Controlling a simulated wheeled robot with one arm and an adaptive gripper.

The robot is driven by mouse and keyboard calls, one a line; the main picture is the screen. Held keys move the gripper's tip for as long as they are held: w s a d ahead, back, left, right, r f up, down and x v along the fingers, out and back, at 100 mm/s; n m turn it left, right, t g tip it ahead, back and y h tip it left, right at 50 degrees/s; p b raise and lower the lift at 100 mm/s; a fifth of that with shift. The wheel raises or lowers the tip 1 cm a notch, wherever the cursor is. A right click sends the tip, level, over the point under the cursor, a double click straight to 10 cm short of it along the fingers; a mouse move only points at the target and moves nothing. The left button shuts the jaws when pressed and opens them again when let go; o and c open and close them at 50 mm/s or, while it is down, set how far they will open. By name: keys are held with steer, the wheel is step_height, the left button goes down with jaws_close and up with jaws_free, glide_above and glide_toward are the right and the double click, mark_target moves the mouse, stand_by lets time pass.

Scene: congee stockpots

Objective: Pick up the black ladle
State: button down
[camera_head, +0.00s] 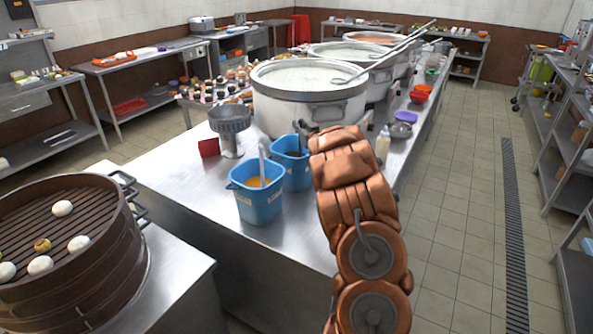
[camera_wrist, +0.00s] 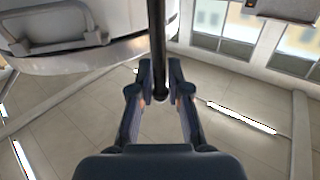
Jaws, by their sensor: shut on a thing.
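A black ladle's handle (camera_wrist: 157,40) runs down from the top of the wrist view and ends between the fingers of my gripper (camera_wrist: 160,75). The two dark fingers are closed on it from both sides. The ladle's bowl is out of the wrist view. In the head view my gripper (camera_head: 304,129) is a small dark shape at the end of my arm, beside the blue buckets and in front of the nearest stockpot (camera_head: 300,115). A stockpot's side also shows in the wrist view (camera_wrist: 80,60).
Two blue buckets (camera_head: 257,203) stand on the steel counter (camera_head: 190,195), one with orange content and a pale handle. A grey metal pot (camera_head: 230,125), a red block (camera_head: 208,147) and a bottle (camera_head: 383,145) stand nearby. A steamer (camera_head: 100,255) is at left. The right aisle is clear.

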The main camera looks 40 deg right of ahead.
stand_by(0.4)
step_height(320, 180, up, 21)
steer(key=p, duration=0.9)
stand_by(0.3)
